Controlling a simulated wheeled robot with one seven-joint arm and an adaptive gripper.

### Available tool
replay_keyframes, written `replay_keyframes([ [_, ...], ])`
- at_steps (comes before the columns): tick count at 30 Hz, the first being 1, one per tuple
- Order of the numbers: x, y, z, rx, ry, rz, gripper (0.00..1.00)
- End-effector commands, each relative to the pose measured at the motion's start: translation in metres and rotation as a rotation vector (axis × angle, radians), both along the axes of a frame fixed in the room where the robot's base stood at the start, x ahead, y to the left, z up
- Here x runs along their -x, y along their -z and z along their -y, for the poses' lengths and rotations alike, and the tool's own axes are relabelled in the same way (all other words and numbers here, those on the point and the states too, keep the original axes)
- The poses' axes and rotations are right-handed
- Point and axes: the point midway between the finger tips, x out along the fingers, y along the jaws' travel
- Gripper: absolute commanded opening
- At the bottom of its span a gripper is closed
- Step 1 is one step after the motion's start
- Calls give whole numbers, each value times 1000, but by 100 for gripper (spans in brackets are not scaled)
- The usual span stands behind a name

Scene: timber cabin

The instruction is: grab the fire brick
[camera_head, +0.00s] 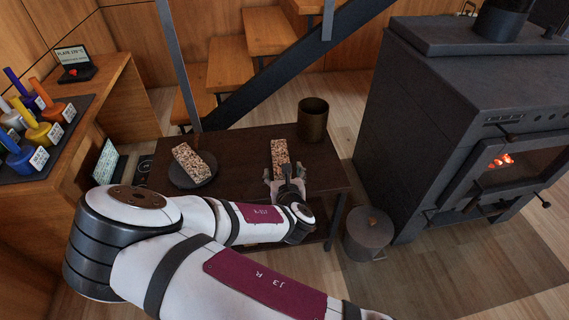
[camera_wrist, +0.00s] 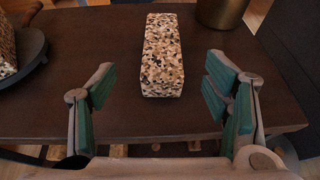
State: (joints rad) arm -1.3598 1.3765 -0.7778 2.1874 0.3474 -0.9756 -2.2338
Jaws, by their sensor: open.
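A speckled tan, black and white brick (camera_head: 280,155) lies on the dark table, just beyond my gripper. In the wrist view this brick (camera_wrist: 162,58) lies lengthwise ahead, centred between the fingers but beyond their tips. A second speckled brick (camera_head: 189,159) rests on a dark round plate (camera_head: 205,182) at the table's left; only its edge shows in the wrist view. I cannot tell by look which one is the fire brick. My gripper (camera_head: 287,178) is open and empty, with green-padded fingers (camera_wrist: 160,85) apart on either side, touching neither brick.
The dark table (camera_head: 235,150) has bare room between the bricks. A brass-coloured pot (camera_head: 313,120) stands behind the right brick. A black stove (camera_head: 455,130) with glowing embers is at right, and a lidded grey canister (camera_head: 368,238) stands on the floor. Wooden stairs (camera_head: 245,65) rise behind.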

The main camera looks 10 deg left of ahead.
Motion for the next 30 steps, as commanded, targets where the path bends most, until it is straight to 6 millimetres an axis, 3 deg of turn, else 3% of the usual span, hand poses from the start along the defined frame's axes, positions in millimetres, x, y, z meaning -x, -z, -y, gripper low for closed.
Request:
replay_keyframes([
  [9, -53, 24, -10, -5, 5, -2, 70],
  [30, -115, 49, -23, -4, 6, -3, 70],
])
